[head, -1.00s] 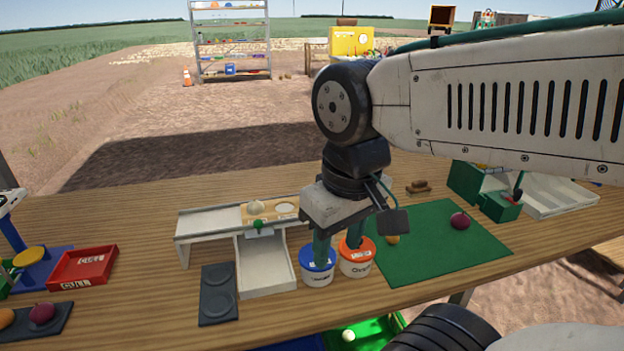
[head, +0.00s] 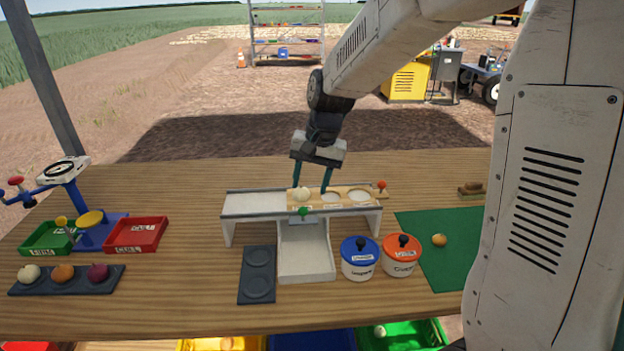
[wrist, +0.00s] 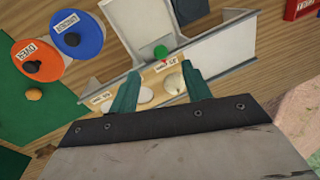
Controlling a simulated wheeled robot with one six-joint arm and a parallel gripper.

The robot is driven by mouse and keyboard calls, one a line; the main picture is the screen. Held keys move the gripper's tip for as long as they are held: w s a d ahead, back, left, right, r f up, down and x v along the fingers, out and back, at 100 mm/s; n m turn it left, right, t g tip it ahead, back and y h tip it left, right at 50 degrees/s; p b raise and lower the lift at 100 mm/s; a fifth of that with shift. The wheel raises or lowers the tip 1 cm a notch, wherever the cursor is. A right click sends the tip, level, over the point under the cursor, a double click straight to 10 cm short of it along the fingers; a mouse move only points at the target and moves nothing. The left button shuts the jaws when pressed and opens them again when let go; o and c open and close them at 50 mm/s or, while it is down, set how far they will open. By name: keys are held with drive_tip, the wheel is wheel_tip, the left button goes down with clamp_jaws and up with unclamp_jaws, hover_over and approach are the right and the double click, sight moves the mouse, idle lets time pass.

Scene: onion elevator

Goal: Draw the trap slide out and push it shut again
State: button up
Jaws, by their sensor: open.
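A white raised chute stand (head: 255,203) stands on the table. A wooden board (head: 345,198) with round pale spots lies along its top right, with a red knob (head: 382,186) at its right end. A green knob (head: 303,211) sits at the stand's front, above a white sloping tray (head: 305,255); it also shows in the wrist view (wrist: 160,52). Which part is the trap slide is not labelled legibly. A white onion (head: 303,194) rests on the board. My gripper (head: 311,190) is open above the board, its fingers either side of the onion in the wrist view (wrist: 160,72). Contact cannot be told.
A blue-lidded jar (head: 360,262) and an orange-lidded jar (head: 401,258) stand right of the tray. A dark two-ring plate (head: 258,275) lies left of it. A green mat (head: 440,275) is at right. A red tray (head: 137,234) and scale are at left. The table's back strip is clear.

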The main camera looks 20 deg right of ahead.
sight(304, 207)
drive_tip(key=shift+w+a+f, duration=0.15)
drive_tip(key=shift+a+f, duration=0.05)
drive_tip(key=shift+f, duration=1.1)
drive_tip(key=shift+w+a+f, duration=0.2)
drive_tip(key=shift+a+f, duration=0.05)
drive_tip(key=shift+f, duration=1.05)
drive_tip(key=shift+w+a+f, duration=0.15)
drive_tip(key=shift+a+f, duration=0.05)
drive_tip(key=shift+f, duration=1.1)
clamp_jaws()
drive_tip(key=s+a, duration=0.2)
drive_tip(key=s, duration=0.6)
drive_tip(key=shift+a, duration=0.25)
drive_tip(key=shift+s+f, duration=0.1)
drive_tip(key=shift+s, duration=0.05)
